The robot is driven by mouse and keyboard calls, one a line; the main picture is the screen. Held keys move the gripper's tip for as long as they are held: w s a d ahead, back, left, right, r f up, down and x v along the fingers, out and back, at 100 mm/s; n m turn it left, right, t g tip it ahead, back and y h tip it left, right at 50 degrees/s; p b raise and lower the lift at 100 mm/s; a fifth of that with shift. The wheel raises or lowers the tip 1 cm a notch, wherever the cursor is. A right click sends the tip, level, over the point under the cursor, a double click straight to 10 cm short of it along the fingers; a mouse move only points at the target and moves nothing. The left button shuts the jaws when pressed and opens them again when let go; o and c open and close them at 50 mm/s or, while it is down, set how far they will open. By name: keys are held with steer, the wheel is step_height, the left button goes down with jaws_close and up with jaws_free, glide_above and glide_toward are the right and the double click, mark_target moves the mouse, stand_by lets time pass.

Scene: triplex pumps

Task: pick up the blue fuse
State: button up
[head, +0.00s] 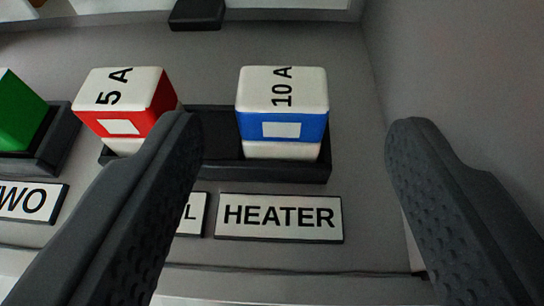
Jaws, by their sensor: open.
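The blue fuse (282,125) is a white block with a blue band, a small white window and "10 A" on its top face. It sits upright in the right end of a black holder (275,171), above a plate (279,217) reading "HEATER". My gripper (297,130) is open and empty, one dark textured finger on each side of the fuse in the picture. Neither finger appears to touch it. The left finger overlaps part of the holder and the red fuse.
A red fuse (120,120) marked "5 A" sits left in the same holder. A green block (18,112) in another black holder is at the far left. A grey wall (460,80) rises on the right. A black block (197,14) is at the back.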

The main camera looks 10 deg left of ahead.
mark_target(283, 89)
steer(key=shift+a+x, duration=0.15)
steer(key=shift+x, duration=1.55)
steer(key=shift+a+x, duration=0.1)
steer(key=shift+x, duration=1.65)
steer(key=shift+s, duration=0.15)
steer(key=c, duration=1.1)
